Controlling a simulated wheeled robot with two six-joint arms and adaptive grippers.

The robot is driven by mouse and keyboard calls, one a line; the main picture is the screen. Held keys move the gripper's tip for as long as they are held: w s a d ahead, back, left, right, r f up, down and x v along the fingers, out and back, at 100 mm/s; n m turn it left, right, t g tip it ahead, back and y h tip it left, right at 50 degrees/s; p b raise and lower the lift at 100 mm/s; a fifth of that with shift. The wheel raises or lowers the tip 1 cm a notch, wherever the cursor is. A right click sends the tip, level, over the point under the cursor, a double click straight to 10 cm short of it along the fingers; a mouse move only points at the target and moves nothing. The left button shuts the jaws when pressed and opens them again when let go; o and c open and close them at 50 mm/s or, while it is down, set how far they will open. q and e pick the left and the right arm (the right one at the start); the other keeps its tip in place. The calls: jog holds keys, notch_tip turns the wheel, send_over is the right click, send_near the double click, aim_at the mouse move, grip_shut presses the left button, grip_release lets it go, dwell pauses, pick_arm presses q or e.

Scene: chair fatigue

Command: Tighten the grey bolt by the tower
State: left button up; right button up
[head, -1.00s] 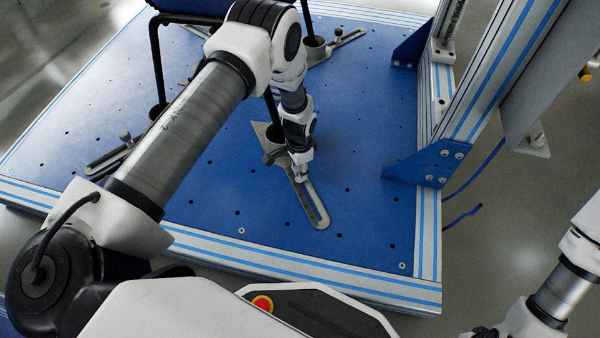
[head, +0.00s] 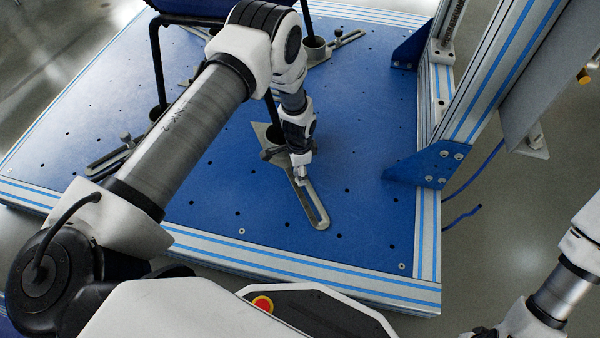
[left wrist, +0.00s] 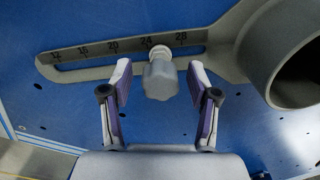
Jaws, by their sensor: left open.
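The grey bolt (left wrist: 160,80) has a lobed knob head and stands in the slot of a metal bracket (left wrist: 75,62) marked with a number scale. In the left wrist view it sits between the two fingers of my left gripper (left wrist: 160,74), which is open, with a gap on each side. In the head view my left gripper (head: 302,174) is over the slotted bracket (head: 313,205) nearest the tower (head: 500,75) and hides the bolt. My right arm shows at the lower right, but its fingers are out of the picture.
The bracket's round cup (left wrist: 290,60) stands close to the right finger. The blue base plate (head: 215,215) has small holes and an aluminium frame. Other brackets with knobs (head: 125,137) hold the chair's legs. A blue corner gusset (head: 430,163) braces the tower.

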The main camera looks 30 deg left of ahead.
pick_arm(q)
jog(key=shift+r+n, duration=0.2)
jog(key=shift+n, duration=0.6)
jog(key=shift+n+p, duration=0.3)
jog(key=shift+n, duration=0.1)
jog(key=shift+f, duration=0.15)
pick_arm(e)
jog(key=shift+r, duration=0.55)
pick_arm(q)
jog(key=shift+n+p, duration=0.3)
jog(key=shift+n, duration=0.4)
jog(key=shift+n+p, duration=0.3)
jog(key=shift+n, duration=1)
pick_arm(e)
jog(key=shift+r, duration=0.65)
